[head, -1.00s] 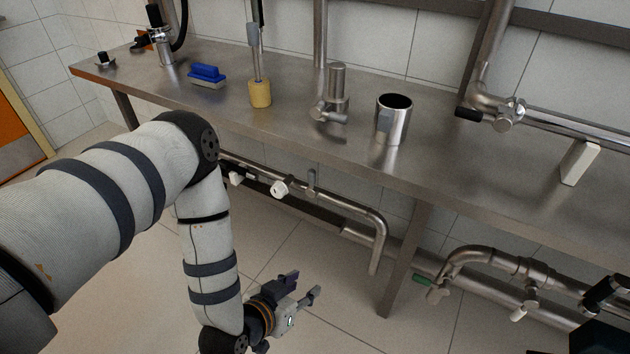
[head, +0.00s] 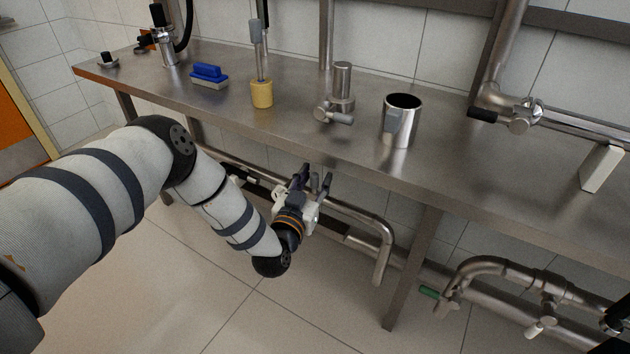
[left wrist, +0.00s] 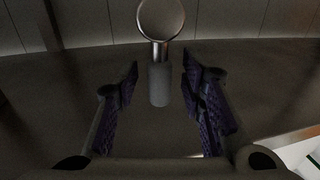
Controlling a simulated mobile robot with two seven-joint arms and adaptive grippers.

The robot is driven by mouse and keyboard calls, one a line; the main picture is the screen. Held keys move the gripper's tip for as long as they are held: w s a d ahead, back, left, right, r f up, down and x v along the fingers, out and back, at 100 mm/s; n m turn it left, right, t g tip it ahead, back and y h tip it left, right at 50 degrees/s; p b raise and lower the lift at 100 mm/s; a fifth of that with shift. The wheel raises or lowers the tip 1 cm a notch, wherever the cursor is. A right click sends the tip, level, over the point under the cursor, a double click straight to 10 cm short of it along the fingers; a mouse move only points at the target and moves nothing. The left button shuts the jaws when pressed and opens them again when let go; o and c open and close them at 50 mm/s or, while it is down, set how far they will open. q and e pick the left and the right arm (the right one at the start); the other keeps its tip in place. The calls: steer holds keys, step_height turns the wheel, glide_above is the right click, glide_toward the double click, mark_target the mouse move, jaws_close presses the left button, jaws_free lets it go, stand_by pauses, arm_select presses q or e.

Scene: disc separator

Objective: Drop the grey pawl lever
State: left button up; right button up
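A small grey lever (head: 340,118) sticks out to the right, low on the front of an upright steel fitting (head: 342,88) on the bench. In the left wrist view a grey grip (left wrist: 159,85) hangs straight ahead below a round metal end (left wrist: 160,18); it seems to be this lever. My left gripper (head: 312,180) is in front of the bench's front edge, below and short of the fitting. Its fingers (left wrist: 160,90) are spread on either side of the grip in the picture, with nothing between them that I can see held.
A steel cup (head: 402,125) with a grey tab stands to the right of the fitting. A yellow-headed brush (head: 262,94) and a blue brush (head: 209,75) stand to the left. The bench (head: 440,180) has its front edge above my gripper; pipes (head: 384,250) run below.

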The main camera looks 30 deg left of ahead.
arm_select(q)
steer(key=shift+c, duration=0.5)
jaws_close()
steer(key=shift+d, duration=0.1)
steer(key=d+f+m+t+h+b, duration=0.2)
steer(key=d+f+m, duration=0.3)
steer(key=m, duration=1.5)
steer(key=shift+s+f+h+b, duration=0.15)
steer(key=shift+s+h+b, duration=0.1)
steer(key=shift+h+b, duration=0.55)
arm_select(e)
steer(key=shift+g, duration=0.4)
steer(key=shift+s+x, duration=0.25)
steer(key=shift+x, duration=1.85)
arm_select(q)
steer(key=shift+m, duration=0.3)
arm_select(e)
steer(key=shift+r, duration=0.1)
